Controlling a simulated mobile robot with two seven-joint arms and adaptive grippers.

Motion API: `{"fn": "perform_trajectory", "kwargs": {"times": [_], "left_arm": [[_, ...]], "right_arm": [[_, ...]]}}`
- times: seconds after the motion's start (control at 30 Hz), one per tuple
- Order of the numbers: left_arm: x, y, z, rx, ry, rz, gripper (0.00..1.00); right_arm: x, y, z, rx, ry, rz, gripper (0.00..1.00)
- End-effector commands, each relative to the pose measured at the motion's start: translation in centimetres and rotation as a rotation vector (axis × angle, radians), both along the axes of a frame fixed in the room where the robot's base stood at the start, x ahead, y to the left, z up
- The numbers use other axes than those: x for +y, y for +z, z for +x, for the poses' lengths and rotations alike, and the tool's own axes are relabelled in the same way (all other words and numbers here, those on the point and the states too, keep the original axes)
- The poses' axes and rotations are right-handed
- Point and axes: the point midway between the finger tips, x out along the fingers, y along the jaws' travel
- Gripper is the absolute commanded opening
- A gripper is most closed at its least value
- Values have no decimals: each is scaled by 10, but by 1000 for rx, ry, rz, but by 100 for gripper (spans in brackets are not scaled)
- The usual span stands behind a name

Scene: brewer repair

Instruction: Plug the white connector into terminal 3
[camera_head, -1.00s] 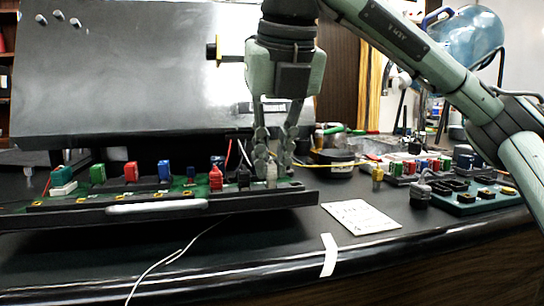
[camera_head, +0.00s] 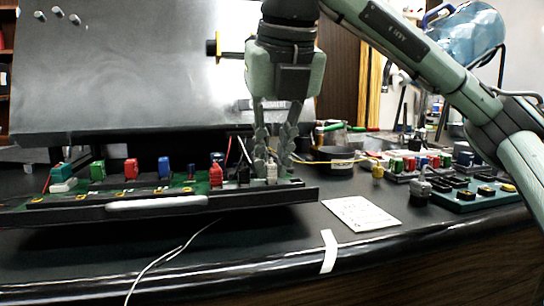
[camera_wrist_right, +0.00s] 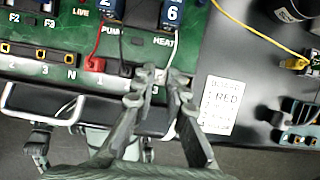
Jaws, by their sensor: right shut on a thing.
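The white connector (camera_head: 272,173) is at the right end of the green terminal board (camera_head: 190,181), beside a black connector (camera_head: 243,173). My right gripper (camera_head: 272,170) points down and is shut on it. In the right wrist view the fingertips (camera_wrist_right: 158,88) are over the board's lower right edge, by the printed 3, and mostly hide the connector. A white wire rises from there. I cannot tell how deep the connector sits in terminal 3. What may be my left gripper (camera_wrist_right: 38,145) is small and dark at the lower left of the right wrist view.
A white card (camera_head: 360,214) lies on the bench to the right. A yellow connector (camera_head: 377,172) and a dark green block (camera_head: 470,196) are farther right. The bench front is mostly clear.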

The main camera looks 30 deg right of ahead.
Motion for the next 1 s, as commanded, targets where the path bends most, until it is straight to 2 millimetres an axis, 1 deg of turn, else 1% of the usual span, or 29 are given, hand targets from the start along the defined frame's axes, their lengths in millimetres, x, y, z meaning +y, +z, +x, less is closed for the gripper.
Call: {"fn": "perform_trajectory", "kwargs": {"times": [0.03, 0.07, 0.23, 0.53, 0.63, 0.77, 1.0], "left_arm": [[0, 0, 0, 0, 0, 0, 40], [0, 0, 0, 0, 0, 0, 40], [0, 0, 0, 0, 0, 0, 40], [0, 0, -1, 0, -2, 1, 40], [0, 0, -1, 0, -2, 1, 40], [0, 0, 0, 0, -1, 1, 40], [0, 0, 0, 0, 0, 0, 40]], "right_arm": [[0, 1, 0, -1, -1, 1, 0], [0, 1, 0, -1, -1, 1, 17], [0, 0, 0, -1, -1, 1, 37], [0, 1, 0, 0, 0, 0, 37], [1, 7, -2, -3, -1, 1, 37], [2, 24, -9, -7, -1, 1, 37], [6, 69, -27, -7, -1, 0, 37]]}}
